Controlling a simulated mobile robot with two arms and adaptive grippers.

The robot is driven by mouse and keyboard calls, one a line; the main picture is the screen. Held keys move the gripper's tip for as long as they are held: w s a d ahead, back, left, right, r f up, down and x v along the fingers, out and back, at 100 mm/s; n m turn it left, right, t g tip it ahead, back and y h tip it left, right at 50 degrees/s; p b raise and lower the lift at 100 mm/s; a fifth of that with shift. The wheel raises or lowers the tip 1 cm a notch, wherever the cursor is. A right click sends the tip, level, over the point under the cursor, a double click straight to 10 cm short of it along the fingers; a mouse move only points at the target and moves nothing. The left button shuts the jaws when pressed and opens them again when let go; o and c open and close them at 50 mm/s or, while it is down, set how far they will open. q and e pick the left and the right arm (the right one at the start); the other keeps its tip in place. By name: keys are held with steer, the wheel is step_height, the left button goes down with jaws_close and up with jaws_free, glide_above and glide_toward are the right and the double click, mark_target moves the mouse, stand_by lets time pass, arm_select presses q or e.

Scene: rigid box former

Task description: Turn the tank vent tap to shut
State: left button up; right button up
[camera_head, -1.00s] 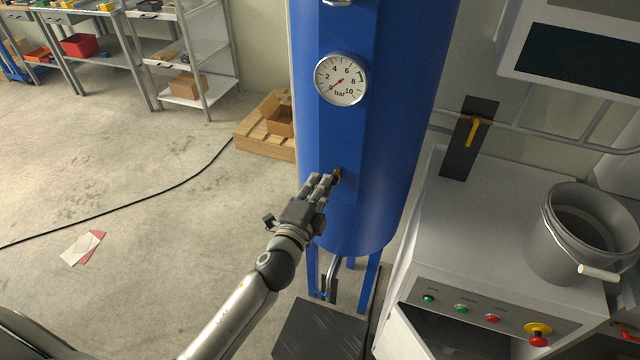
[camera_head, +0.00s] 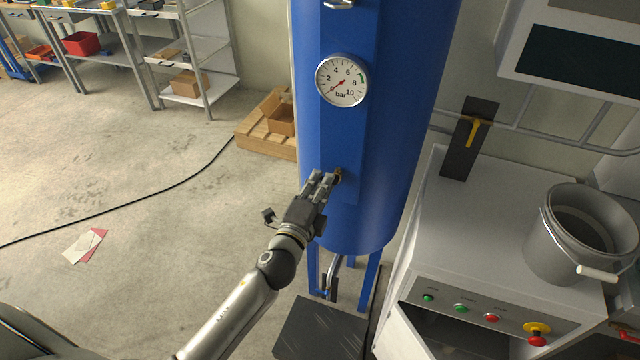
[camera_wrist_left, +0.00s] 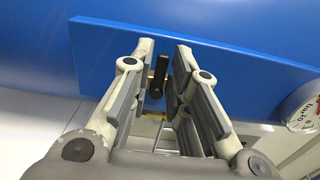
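The blue tank (camera_head: 385,120) stands upright in the head view, with a round pressure gauge (camera_head: 342,80) whose red needle points to the low end. The vent tap (camera_head: 338,176) is a small brass fitting below the gauge, partly hidden by my fingers. In the left wrist view its short black handle (camera_wrist_left: 157,76) lies between my fingertips, with a little brass beside it. My left gripper (camera_head: 325,180) is at the tap; in the left wrist view its fingers (camera_wrist_left: 162,62) are apart on both sides of the handle, with narrow gaps visible. My right gripper is out of view.
A grey machine (camera_head: 480,220) with a bucket (camera_head: 560,255) and a panel of buttons stands right of the tank. A yellow-handled lever (camera_head: 473,130) is on a dark plate behind. The floor at left is mostly clear.

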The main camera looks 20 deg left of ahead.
arm_select(q)
steer(key=shift+o, duration=0.8)
steer(key=shift+s, duration=0.1)
steer(key=s, duration=1.2)
steer(key=shift+a, duration=0.2)
steer(key=shift+w, duration=0.1)
